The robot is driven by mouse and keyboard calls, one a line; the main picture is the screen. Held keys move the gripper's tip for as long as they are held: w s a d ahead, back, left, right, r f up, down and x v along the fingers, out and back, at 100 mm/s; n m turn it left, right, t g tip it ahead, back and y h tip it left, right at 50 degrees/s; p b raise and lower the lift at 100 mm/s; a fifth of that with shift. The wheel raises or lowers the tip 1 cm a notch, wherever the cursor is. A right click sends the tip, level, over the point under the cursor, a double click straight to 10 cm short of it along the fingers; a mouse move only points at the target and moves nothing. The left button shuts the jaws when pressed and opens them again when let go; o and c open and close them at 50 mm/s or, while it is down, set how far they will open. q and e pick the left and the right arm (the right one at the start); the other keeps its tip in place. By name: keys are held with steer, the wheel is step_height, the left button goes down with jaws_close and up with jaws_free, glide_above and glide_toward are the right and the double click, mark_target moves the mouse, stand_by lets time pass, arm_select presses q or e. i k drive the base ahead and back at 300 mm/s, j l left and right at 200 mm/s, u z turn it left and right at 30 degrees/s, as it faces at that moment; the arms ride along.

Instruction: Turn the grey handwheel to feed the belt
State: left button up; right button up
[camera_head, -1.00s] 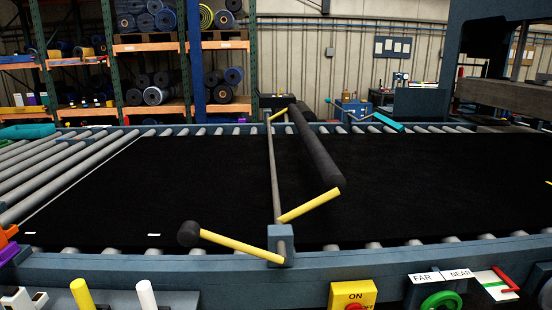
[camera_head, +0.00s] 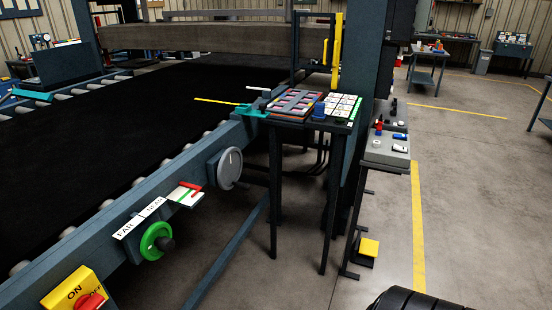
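The grey handwheel (camera_head: 229,168) is a round disc on the side of the blue press frame, near the centre of the head view. A short line mark shows on its face. The black belt (camera_head: 110,110) lies flat over the rollers to its left. Neither gripper shows in the head view, and nothing touches the handwheel.
A green wheel (camera_head: 156,241) with FAR and NEAR labels and a yellow ON/OFF switch box (camera_head: 74,291) sit along the frame. A black-legged control stand (camera_head: 300,121) is right of the handwheel. Open floor (camera_head: 450,210) lies right. A dark rounded part (camera_head: 415,301) shows at bottom right.

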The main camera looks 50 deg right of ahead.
mark_target(229, 171)
steer(key=z, duration=1.3)
